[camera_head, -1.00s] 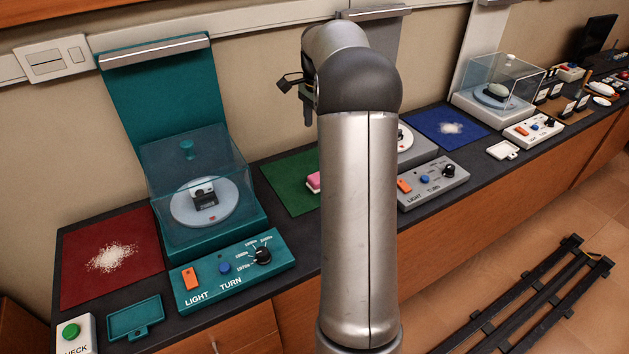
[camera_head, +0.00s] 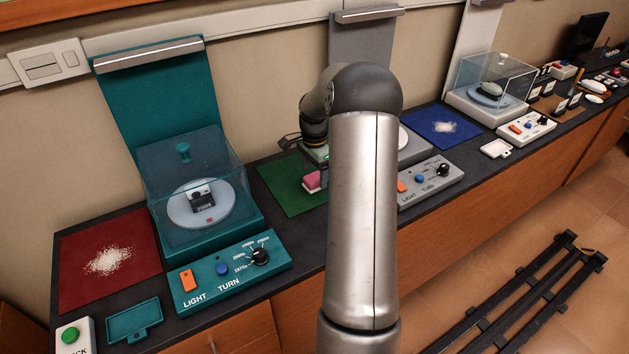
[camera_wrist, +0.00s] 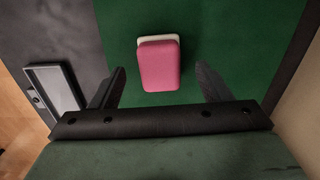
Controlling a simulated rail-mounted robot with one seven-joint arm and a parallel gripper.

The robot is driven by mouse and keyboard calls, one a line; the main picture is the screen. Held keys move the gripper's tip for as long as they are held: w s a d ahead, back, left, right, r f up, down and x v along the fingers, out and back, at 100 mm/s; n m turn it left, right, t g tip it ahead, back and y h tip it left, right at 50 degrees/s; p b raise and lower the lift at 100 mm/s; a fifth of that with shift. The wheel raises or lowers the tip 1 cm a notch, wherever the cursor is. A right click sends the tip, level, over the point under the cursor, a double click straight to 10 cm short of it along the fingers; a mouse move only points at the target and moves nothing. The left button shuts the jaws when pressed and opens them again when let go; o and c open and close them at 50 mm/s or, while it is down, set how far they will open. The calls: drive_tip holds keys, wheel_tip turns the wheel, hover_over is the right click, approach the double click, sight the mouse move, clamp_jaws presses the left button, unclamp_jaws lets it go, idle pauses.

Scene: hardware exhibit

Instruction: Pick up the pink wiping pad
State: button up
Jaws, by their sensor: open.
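The pink wiping pad (camera_head: 312,180) lies on the green mat (camera_head: 283,198), just left of my arm in the head view. In the wrist view the pad (camera_wrist: 159,65) shows a pink block with a pale layer at its far edge. My gripper (camera_wrist: 161,78) is open in the wrist view, with one dark finger on each side of the near part of the pad. Nothing is held between the fingers, and I cannot tell the exact height above the pad. In the head view my arm hides the fingertips and part of the mat.
A teal display case (camera_head: 205,195) with its control panel (camera_head: 230,272) stands left of the green mat. A grey control panel (camera_head: 430,182) is right of my arm. A red mat (camera_head: 75,290) and a blue mat (camera_head: 455,120) hold white grains.

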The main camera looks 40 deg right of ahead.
wheel_tip(320, 180, down, 2)
drive_tip(key=shift+f, duration=0.15)
drive_tip(key=c, duration=1.1)
drive_tip(key=shift+o, duration=0.2)
drive_tip(key=shift+r, duration=0.6)
wheel_tip(320, 180, up, 2)
drive_tip(key=shift+s+d+r, duration=0.15)
drive_tip(key=shift+r, duration=0.1)
drive_tip(key=s+d+r+b, duration=0.1)
drive_tip(key=s+d+r, duration=0.2)
drive_tip(key=s, duration=0.3)
drive_tip(key=s+d+r+b, duration=0.1)
drive_tip(key=s+d+r, duration=0.2)
drive_tip(key=s+r, duration=0.3)
drive_tip(key=shift+d+r, duration=0.2)
drive_tip(key=shift+d, duration=0.05)
drive_tip(key=shift+o, duration=0.4)
